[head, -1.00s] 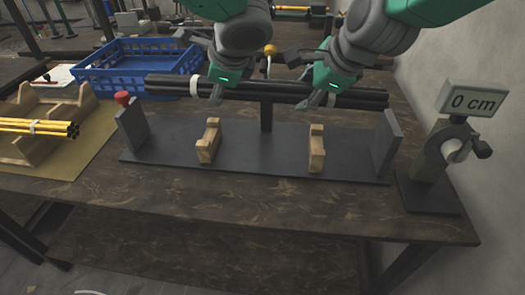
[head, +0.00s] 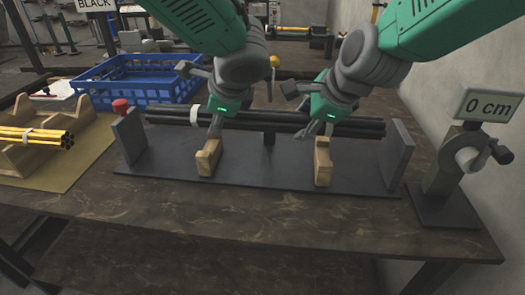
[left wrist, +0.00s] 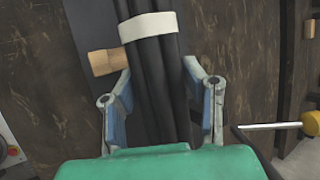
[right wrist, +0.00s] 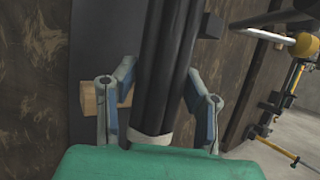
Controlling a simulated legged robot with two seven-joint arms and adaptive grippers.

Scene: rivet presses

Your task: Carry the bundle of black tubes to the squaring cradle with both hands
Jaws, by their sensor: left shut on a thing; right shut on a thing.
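The bundle of black tubes (head: 270,119) lies level across the head view, behind and above the two wooden rests. A white band (left wrist: 148,27) wraps it near its left end. My left gripper (head: 215,128) is shut on the bundle left of centre; the tubes run between its fingers (left wrist: 163,100). My right gripper (head: 318,128) is shut on it right of centre, beside another pale band (right wrist: 150,137). The squaring cradle has a dark base plate (head: 265,170), a left wooden rest (head: 208,158), a right wooden rest (head: 322,162) and grey end plates (head: 130,135) (head: 397,152).
A blue crate (head: 135,80) stands behind left. A wooden rack (head: 30,152) with yellow tubes (head: 35,136) is at far left. A red knob (head: 120,106) sits by the left end plate. A gauge stand reading 0 cm (head: 488,104) stands at right. The table front is clear.

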